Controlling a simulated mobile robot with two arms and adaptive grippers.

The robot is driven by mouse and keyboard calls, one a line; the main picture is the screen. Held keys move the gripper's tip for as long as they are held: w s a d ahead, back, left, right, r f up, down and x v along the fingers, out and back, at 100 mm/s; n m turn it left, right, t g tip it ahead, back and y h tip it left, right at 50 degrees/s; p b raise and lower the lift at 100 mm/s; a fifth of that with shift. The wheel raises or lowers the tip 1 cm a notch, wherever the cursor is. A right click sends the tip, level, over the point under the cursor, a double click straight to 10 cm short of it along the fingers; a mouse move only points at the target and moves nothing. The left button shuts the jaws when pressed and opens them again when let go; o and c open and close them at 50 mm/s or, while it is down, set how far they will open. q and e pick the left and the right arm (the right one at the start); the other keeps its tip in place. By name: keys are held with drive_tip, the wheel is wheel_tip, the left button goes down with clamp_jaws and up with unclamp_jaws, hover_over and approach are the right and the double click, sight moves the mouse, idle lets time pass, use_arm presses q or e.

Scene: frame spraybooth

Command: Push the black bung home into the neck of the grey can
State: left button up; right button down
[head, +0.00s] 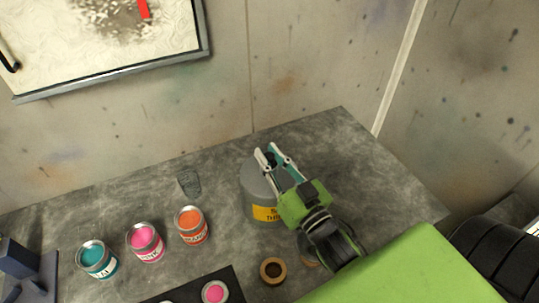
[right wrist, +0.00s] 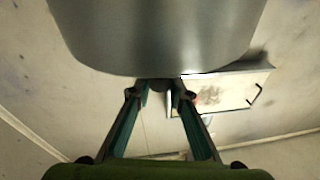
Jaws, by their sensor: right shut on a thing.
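The grey can (head: 252,190) with a yellow label stands upright on the grey bench, and its body fills the top of the right wrist view (right wrist: 160,35). My right gripper (head: 271,152) reaches over the can's top from the lower right. In the right wrist view its fingertips (right wrist: 160,92) are close together on a small dark piece, the black bung (right wrist: 160,84), at the can's edge. The bung is mostly hidden by the fingers. The neck is hidden, so I cannot tell how deep the bung sits. My left gripper is not in view.
Open paint tins in teal (head: 97,259), pink (head: 145,242) and orange (head: 191,225) stand left of the can. A tape roll (head: 272,270) lies in front. A dark cup-like object (head: 189,183) is behind the tins. The bench (head: 370,180) is clear right of the can.

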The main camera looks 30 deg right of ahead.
drive_tip(key=c, duration=1.8)
unclamp_jaws()
drive_tip(key=shift+f, duration=0.1)
drive_tip(key=shift+s+d+f, duration=0.1)
drive_tip(key=shift+s+f, duration=0.05)
drive_tip(key=shift+s, duration=1.1)
drive_tip(key=shift+s+d+f, duration=0.1)
drive_tip(key=shift+s+f, duration=0.05)
drive_tip(key=shift+s, duration=1.1)
drive_tip(key=shift+s+f, duration=0.15)
drive_tip(key=shift+s, duration=1.1)
